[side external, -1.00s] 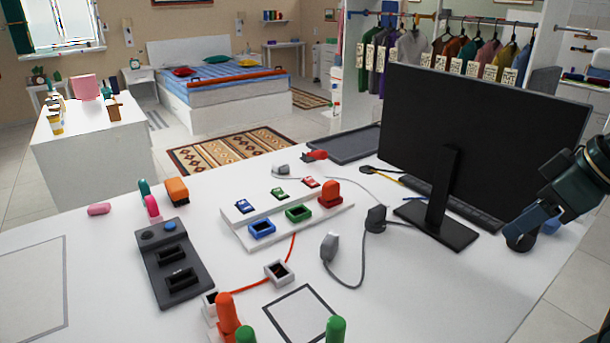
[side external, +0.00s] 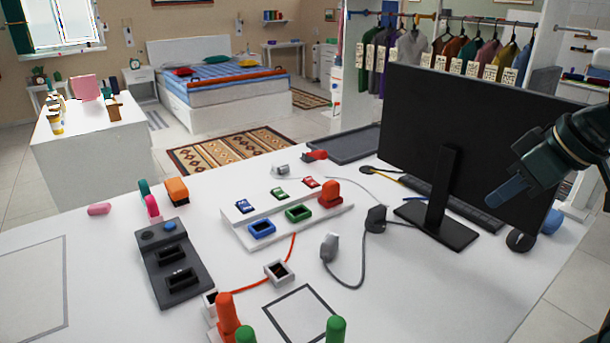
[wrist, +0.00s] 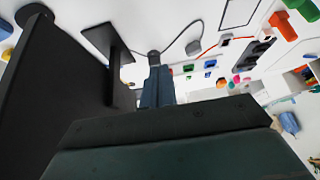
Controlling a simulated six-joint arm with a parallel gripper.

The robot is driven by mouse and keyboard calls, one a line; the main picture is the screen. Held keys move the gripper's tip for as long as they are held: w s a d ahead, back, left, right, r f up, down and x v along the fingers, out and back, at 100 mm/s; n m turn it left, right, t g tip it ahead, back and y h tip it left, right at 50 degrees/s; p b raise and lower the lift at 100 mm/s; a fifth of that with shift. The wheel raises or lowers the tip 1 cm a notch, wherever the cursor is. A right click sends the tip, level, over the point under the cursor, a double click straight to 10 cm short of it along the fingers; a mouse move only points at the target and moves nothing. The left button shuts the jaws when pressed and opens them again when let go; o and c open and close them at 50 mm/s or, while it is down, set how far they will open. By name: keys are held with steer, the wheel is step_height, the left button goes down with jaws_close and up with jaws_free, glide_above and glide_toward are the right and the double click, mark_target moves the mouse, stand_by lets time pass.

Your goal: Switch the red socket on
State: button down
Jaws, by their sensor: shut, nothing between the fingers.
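The white socket strip (side external: 285,222) lies on the desk. It has blue, green and red sockets in its front row and a small switch behind each. The red socket at the right end is covered by a red plug (side external: 330,192). The small red switch (side external: 311,182) sits just behind and left of it; its position is too small to tell. In the wrist view, my closed fingers (wrist: 157,85) partly hide the strip.
A grey plug (side external: 329,247) and a black plug (side external: 376,219) with cables lie right of the strip. A dark control box (side external: 174,263) stands left of it.

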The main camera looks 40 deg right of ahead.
steer(key=w+f+t, duration=0.2)
steer(key=w+t, duration=0.1)
steer(key=w, duration=2.7)
steer(key=shift+t, duration=0.6)
steer(key=shift+w+d+r+x, duration=0.15)
steer(key=shift+d+x, duration=0.1)
steer(key=shift+x, duration=1.9)
steer(key=shift+w+d+r+x, duration=0.15)
steer(key=shift+d+x, duration=0.1)
steer(key=shift+x, duration=1.9)
steer(key=shift+w+d+r+x, duration=0.15)
steer(key=shift+d+x, duration=0.1)
steer(key=shift+x, duration=1.95)
steer(key=shift+f, duration=0.1)
steer(key=x, duration=0.2)
glide_above(312, 182)
steer(key=f, duration=0.4)
steer(key=shift+s+f, duration=0.25)
steer(key=shift+f, duration=0.1)
steer(key=shift+w+f, duration=0.2)
steer(key=shift+f, duration=0.85)
steer(key=shift+w+f, duration=0.1)
steer(key=shift+f, duration=0.85)
